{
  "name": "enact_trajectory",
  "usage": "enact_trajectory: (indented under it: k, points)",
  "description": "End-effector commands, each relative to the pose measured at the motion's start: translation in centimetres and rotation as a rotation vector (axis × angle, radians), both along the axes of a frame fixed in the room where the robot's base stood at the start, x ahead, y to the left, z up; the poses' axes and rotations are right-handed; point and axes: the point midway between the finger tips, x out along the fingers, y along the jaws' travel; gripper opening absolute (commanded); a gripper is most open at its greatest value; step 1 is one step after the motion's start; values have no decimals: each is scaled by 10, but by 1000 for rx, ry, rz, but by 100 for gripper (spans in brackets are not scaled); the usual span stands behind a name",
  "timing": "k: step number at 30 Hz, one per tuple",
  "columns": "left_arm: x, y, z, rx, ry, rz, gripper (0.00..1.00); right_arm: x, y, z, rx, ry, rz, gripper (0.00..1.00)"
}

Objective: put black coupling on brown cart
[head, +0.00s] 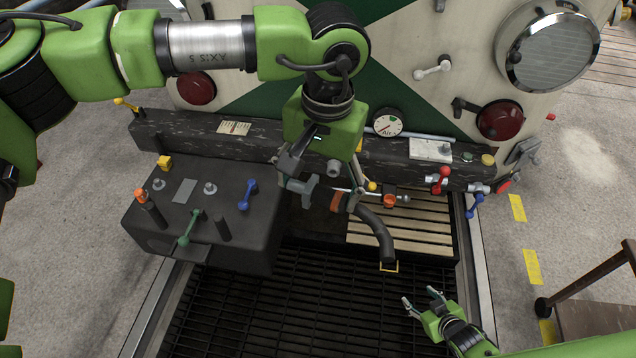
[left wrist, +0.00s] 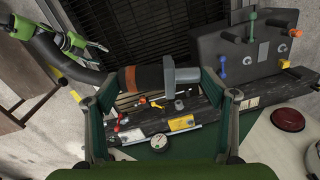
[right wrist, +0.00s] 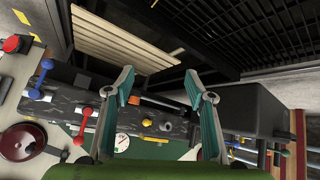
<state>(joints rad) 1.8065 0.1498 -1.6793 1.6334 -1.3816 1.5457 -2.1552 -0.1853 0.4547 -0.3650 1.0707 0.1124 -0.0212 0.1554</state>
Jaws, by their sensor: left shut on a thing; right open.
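The black coupling (head: 378,228) is a curved black hose with an orange band and a grey head. My left gripper (head: 325,195) is shut on it near the band and holds it over the dark grating. The hose end curves down to the right, with a small yellow frame there. In the left wrist view the coupling (left wrist: 107,80) lies across between the fingers. The brown cart (head: 600,305) stands at the lower right edge of the head view, only partly in view. My right gripper (head: 425,302) is open and empty over the grating, left of the cart.
A black box (head: 240,235) with several levers stands left of the coupling. A slatted wooden platform (head: 425,240) lies behind the hose. The black vehicle beam (head: 270,145) with red and blue valves runs across the back. Yellow-marked floor lies between pit and cart.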

Motion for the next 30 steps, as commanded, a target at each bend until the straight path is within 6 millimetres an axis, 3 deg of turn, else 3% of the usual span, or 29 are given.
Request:
enact_trajectory:
  k: [3,9,15,18,24,30]
  points:
    - [0,0,0,0,0,0,52,-53,8,-45,-13,121,-42,50]
    - [0,0,0,0,-1,0,52,-143,29,-102,-29,316,-86,50]
    - [0,0,0,0,0,0,52,-235,63,-140,-27,500,-106,50]
    - [0,0,0,0,0,0,52,-271,78,-150,-23,571,-110,50]
    - [0,0,0,0,-1,0,52,-315,98,-158,-18,655,-107,50]
    - [0,0,0,0,0,0,52,-324,102,-160,-16,674,-107,50]
